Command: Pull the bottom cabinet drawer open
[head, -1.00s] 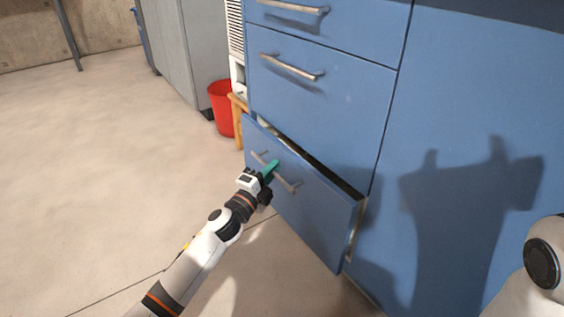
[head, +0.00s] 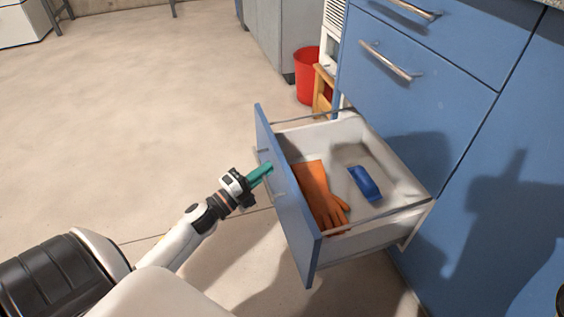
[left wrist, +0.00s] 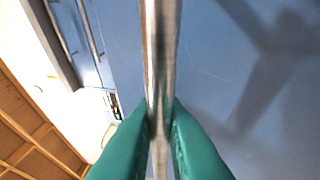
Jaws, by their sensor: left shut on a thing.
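The bottom drawer of the blue cabinet stands well out in the head view, its blue front (head: 287,208) facing left and its white inside showing. My left gripper (head: 266,171) is at the outer face of that front, on its bar handle. In the left wrist view the green fingers (left wrist: 160,140) are shut on the metal handle (left wrist: 160,60), one on each side of it. An orange glove (head: 318,192) and a blue object (head: 364,183) lie inside the drawer. My right gripper is not in view.
Two blue drawers with bar handles (head: 388,61) above are shut. A red bucket (head: 309,78) and a wooden stool (head: 322,92) stand beside the cabinet. The concrete floor (head: 150,110) to the left is clear.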

